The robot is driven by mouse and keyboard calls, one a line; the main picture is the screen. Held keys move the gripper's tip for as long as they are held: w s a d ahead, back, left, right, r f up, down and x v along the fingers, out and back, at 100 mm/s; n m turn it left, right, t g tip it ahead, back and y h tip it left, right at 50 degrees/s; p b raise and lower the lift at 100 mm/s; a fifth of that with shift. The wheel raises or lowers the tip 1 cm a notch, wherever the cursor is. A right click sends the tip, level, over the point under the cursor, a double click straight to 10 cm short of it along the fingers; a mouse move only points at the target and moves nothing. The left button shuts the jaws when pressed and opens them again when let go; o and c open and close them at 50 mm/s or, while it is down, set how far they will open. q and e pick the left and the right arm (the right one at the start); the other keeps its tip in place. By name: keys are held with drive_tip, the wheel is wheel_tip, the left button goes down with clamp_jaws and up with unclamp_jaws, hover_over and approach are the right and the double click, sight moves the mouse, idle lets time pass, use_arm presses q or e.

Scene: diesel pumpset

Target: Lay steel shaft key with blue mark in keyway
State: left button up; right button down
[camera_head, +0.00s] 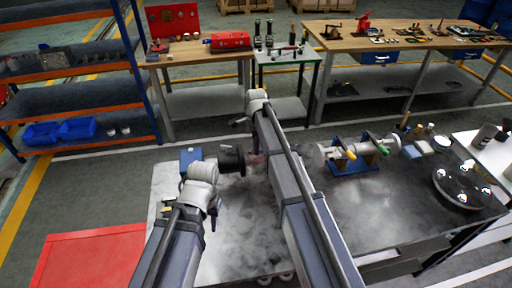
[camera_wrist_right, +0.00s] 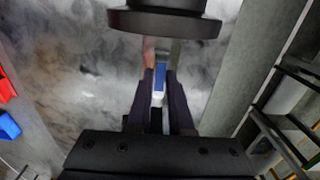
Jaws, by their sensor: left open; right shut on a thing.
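In the right wrist view, my right gripper (camera_wrist_right: 159,92) is shut on the steel shaft key (camera_wrist_right: 158,98), whose blue mark (camera_wrist_right: 160,76) faces the camera. The key points toward a dark round flanged part (camera_wrist_right: 165,22) at the top of that view. In the head view, a black cylinder (camera_head: 232,160) beside a blue block (camera_head: 190,157) stands on the grey table; my right arm hides what lies just right of it. My right gripper is mostly hidden there. My left gripper (camera_head: 213,215) hangs over the table, open. I cannot make out the keyway.
Blue stands (camera_head: 352,160) hold a horizontal grey machine part right of my right arm. A round dark tray (camera_head: 457,187) with shiny balls lies at the table's right. The table front between my arms is clear. A red panel (camera_head: 90,258) is at lower left.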

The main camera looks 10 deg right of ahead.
drive_tip(key=shift+f, duration=0.25)
drive_tip(key=c, duration=0.7)
unclamp_jaws()
drive_tip(key=shift+c, duration=0.2)
drive_tip(key=shift+r, duration=0.15)
wheel_tip(320, 180, up, 8)
drive_tip(key=p, duration=0.7)
drive_tip(key=shift+f, duration=0.2)
